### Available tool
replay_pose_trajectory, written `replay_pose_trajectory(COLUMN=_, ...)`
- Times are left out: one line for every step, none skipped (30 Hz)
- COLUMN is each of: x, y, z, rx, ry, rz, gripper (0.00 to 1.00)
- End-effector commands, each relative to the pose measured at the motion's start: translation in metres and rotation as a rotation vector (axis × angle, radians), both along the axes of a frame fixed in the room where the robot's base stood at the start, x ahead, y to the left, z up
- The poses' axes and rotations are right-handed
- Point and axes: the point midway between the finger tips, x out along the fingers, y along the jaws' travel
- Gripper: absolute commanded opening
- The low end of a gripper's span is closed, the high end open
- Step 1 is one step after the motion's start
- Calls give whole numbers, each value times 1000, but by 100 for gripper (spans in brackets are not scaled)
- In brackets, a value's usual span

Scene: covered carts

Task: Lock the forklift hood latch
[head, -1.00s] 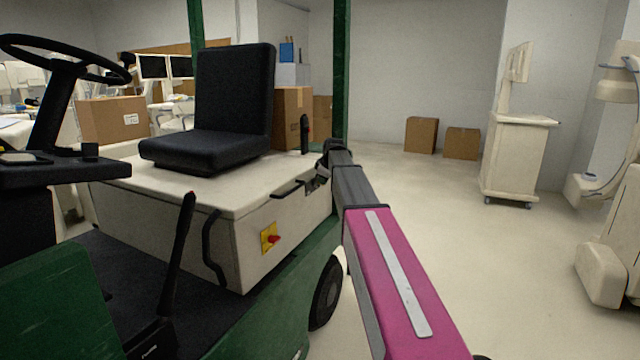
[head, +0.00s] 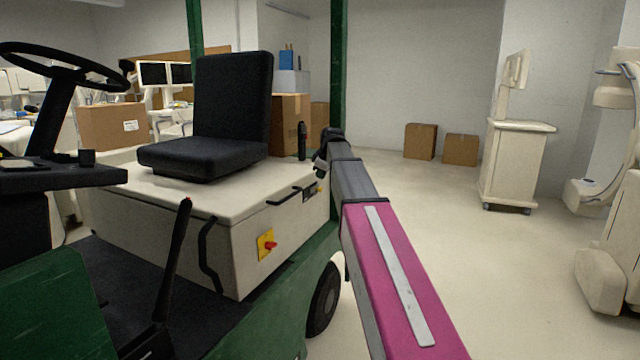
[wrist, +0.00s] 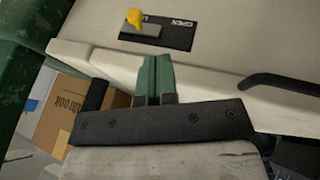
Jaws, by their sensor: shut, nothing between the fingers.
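The forklift hood (head: 190,195) is the cream box under the black seat. Its latch (head: 309,194) is a dark plate with a yellow-tipped lever near the far end of the hood's side. In the wrist view the latch (wrist: 150,32) shows closer, its yellow knob at the left end of a grey lever. The word OPEN reads upside down at the plate's right; other marking is partly hidden by the knob. My gripper (wrist: 156,68) is shut and empty, its fingertips just below the plate in the wrist view and apart from the lever.
A black handle (head: 283,197) sticks out beside the latch, and also shows in the wrist view (wrist: 285,84). A red knob on a yellow plate (head: 266,245) is lower on the side. A green post (head: 338,75) stands behind my wrist.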

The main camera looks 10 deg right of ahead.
Motion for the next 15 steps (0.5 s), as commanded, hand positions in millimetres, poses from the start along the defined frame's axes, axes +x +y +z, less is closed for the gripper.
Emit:
replay_pose_trajectory(x=-5, y=-1, z=8, rx=0, ry=0, rz=0, gripper=0)
replay_pose_trajectory(x=-7, y=-2, z=12, rx=0, ry=0, rz=0, gripper=0)
replay_pose_trajectory(x=-10, y=-2, z=17, rx=0, ry=-1, rz=0, gripper=0)
replay_pose_trajectory(x=-11, y=-3, z=20, rx=0, ry=-1, rz=0, gripper=0)
replay_pose_trajectory(x=-12, y=-3, z=22, rx=1, ry=-1, rz=0, gripper=0)
replay_pose_trajectory(x=-14, y=-4, z=25, rx=0, ry=0, rz=0, gripper=0)
replay_pose_trajectory(x=-15, y=-4, z=27, rx=0, ry=1, rz=0, gripper=0)
replay_pose_trajectory(x=-16, y=-4, z=28, rx=0, ry=1, rz=0, gripper=0)
replay_pose_trajectory(x=-17, y=-4, z=30, rx=0, ry=1, rz=0, gripper=0)
replay_pose_trajectory(x=-17, y=-5, z=31, rx=0, ry=1, rz=0, gripper=0)
replay_pose_trajectory(x=-18, y=-5, z=32, rx=0, ry=1, rz=0, gripper=0)
replay_pose_trajectory(x=-18, y=-5, z=32, rx=0, ry=1, rz=0, gripper=0)
replay_pose_trajectory(x=-18, y=-5, z=33, rx=0, ry=1, rz=0, gripper=0)
replay_pose_trajectory(x=-18, y=-5, z=33, rx=0, ry=1, rz=0, gripper=0)
replay_pose_trajectory(x=-18, y=-5, z=33, rx=0, ry=1, rz=0, gripper=0)
